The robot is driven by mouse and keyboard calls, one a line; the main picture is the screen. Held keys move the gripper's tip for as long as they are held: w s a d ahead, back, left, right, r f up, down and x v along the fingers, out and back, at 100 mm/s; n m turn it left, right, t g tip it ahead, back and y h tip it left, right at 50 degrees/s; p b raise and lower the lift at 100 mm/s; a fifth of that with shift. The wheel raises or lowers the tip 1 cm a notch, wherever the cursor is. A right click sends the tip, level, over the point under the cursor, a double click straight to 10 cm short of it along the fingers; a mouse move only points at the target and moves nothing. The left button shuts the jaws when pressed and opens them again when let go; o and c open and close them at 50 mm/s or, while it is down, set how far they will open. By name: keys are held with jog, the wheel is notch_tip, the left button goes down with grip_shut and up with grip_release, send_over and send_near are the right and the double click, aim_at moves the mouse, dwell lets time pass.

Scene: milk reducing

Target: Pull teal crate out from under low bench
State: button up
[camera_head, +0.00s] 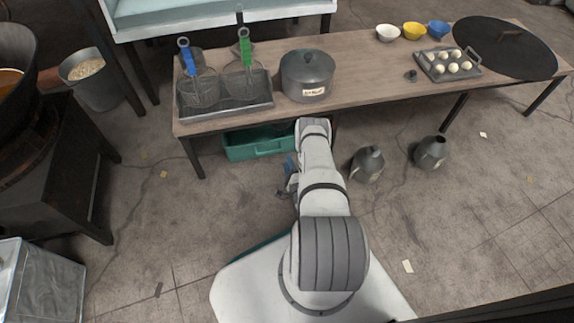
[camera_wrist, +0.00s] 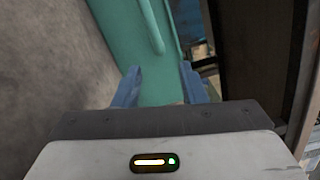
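The teal crate (camera_head: 258,146) sits on the floor under the low wooden bench (camera_head: 365,75), its front part showing below the bench's front edge. Its right end is hidden behind my arm in the head view. In the wrist view the teal crate (camera_wrist: 140,35) fills the upper middle, with a raised lip or handle along its face. My gripper (camera_wrist: 160,72) has two blue fingers apart, pointing at the crate, with nothing seen between them but the teal wall beyond. I cannot tell whether the fingertips touch it. In the head view my gripper (camera_head: 289,165) is partly hidden by my arm.
Two dark metal jugs (camera_head: 367,163) (camera_head: 430,152) stand on the floor to the right of my arm. A bench leg (camera_head: 193,158) stands left of the crate. A lidded pot (camera_head: 307,75) and a basket tray (camera_head: 225,105) sit on the bench. Floor in front and left is clear.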

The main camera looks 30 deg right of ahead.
aim_at(282, 149)
jog(key=w+b, duration=0.1)
jog(key=w, duration=0.2)
jog(key=w+d+b, duration=0.1)
jog(key=w+b, duration=0.1)
jog(key=w, duration=0.1)
jog(key=shift+w+d, duration=0.1)
jog(key=shift+w, duration=0.1)
jog(key=shift+w+d+r, duration=0.1)
jog(key=shift+w+d, duration=0.05)
jog(key=shift+w, duration=0.45)
jog(key=shift+c, duration=0.4)
grip_shut()
